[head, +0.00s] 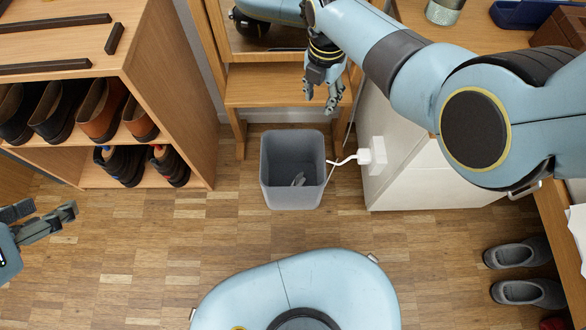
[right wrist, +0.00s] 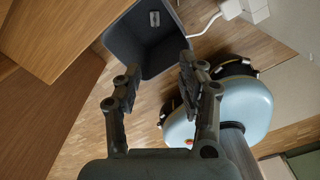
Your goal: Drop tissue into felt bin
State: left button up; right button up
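The dark grey felt bin (head: 292,197) stands upright on the floor in the middle of the head view, and it shows at the top of the right wrist view (right wrist: 172,62). A small pale grey piece (head: 298,179), which looks like the tissue, lies inside the bin; it also shows in the right wrist view (right wrist: 154,19). My right gripper (head: 322,106) is above and behind the bin's far right edge. In the right wrist view its fingers (right wrist: 160,68) are apart with nothing between them. My left gripper (head: 48,212) is at the far left, fingers apart and empty, away from the bin.
A wooden shoe rack (head: 150,80) stands left of the bin. A wooden frame with a mirror (head: 270,85) is behind it. A white cabinet (head: 430,180) and a white plug with cable (head: 372,156) are close on the right. Grey slippers (head: 525,270) lie at right. Floor at left is clear.

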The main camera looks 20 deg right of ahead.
pick_arm(q)
notch_tip(320, 180, up, 10)
jog(key=w+p, duration=0.1)
jog(key=p, duration=0.6)
jog(key=shift+t, duration=0.3)
pick_arm(e)
jog(key=d+r, duration=0.3)
jog(key=r, duration=0.6)
jog(key=shift+s+d, duration=0.25)
jog(key=shift+s, duration=0.05)
pick_arm(q)
jog(key=shift+f, duration=0.1)
